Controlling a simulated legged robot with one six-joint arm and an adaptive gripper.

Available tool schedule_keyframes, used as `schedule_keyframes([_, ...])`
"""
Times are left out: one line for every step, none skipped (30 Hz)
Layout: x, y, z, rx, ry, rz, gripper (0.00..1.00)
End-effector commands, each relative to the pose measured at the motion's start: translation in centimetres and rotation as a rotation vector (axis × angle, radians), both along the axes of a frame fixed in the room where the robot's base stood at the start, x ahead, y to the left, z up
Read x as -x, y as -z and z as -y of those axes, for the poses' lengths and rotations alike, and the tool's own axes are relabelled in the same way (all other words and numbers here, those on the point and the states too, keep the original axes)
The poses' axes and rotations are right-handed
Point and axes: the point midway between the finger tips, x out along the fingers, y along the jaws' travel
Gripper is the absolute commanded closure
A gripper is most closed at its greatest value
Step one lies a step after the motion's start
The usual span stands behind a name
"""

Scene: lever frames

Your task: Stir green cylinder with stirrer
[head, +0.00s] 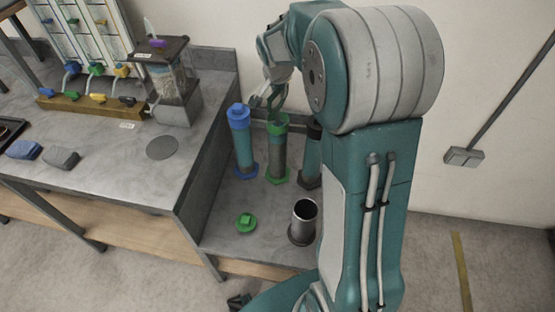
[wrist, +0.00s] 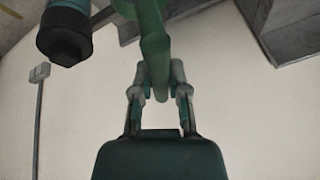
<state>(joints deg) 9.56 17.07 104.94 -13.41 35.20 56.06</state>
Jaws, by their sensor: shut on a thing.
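The green cylinder (head: 279,155), with a green rim and base, stands upright between the blue cylinder (head: 243,145) and the black cylinder (head: 311,160). My gripper (head: 269,102) is just above its top. In the wrist view my gripper (wrist: 158,82) is shut on a green rod, which looks like the stirrer (wrist: 155,50). The rod runs away from the fingers toward the top edge. In the head view the stirrer is not clearly seen, and I cannot tell how far it reaches into the green cylinder. The black cylinder also shows in the wrist view (wrist: 63,38).
A loose green lid (head: 245,222) lies on the lower bench in front, with an open dark cup (head: 303,220) to its right. The raised grey bench (head: 105,165) at left holds a dispenser (head: 172,85). A wall (head: 215,22) stands close behind the cylinders.

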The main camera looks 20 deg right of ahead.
Motion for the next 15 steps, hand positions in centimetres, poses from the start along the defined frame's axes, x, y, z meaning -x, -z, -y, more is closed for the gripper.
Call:
schedule_keyframes([-0.1, -0.6, 0.0, 0.001, 0.0, 0.006, 1.0])
schedule_keyframes([-0.1, -1.0, 0.0, 0.001, -0.001, 0.005, 1.0])
schedule_keyframes([-0.1, -1.4, 0.0, 0.001, -0.001, 0.004, 1.0])
schedule_keyframes([-0.1, -1.7, 0.0, 0.002, -0.001, 0.004, 1.0])
schedule_keyframes([-0.1, -2.1, 0.0, 0.002, -0.001, 0.004, 1.0])
schedule_keyframes([-0.1, -2.6, 0.0, 0.002, 0.0, 0.005, 1.0])
schedule_keyframes([-0.1, -2.9, 0.0, 0.001, -0.001, 0.005, 1.0])
schedule_keyframes([-0.1, -3.2, 0.0, 0.001, 0.0, 0.006, 1.0])
schedule_keyframes([-0.1, -3.7, 0.0, 0.001, 0.0, 0.004, 1.0])
schedule_keyframes([-0.1, -4.0, 0.0, 0.001, 0.0, 0.004, 1.0])
schedule_keyframes([-0.1, -4.3, 0.0, 0.0, 0.0, 0.005, 1.0])
schedule_keyframes([-0.1, -4.8, 0.0, 0.0, -0.001, 0.005, 1.0])
schedule_keyframes([-0.1, -5.1, 0.0, 0.001, -0.001, 0.004, 1.0])
schedule_keyframes([-0.1, -5.4, 0.0, 0.001, -0.001, 0.004, 1.0])
schedule_keyframes([-0.1, -5.9, 0.0, 0.001, -0.001, 0.004, 1.0])
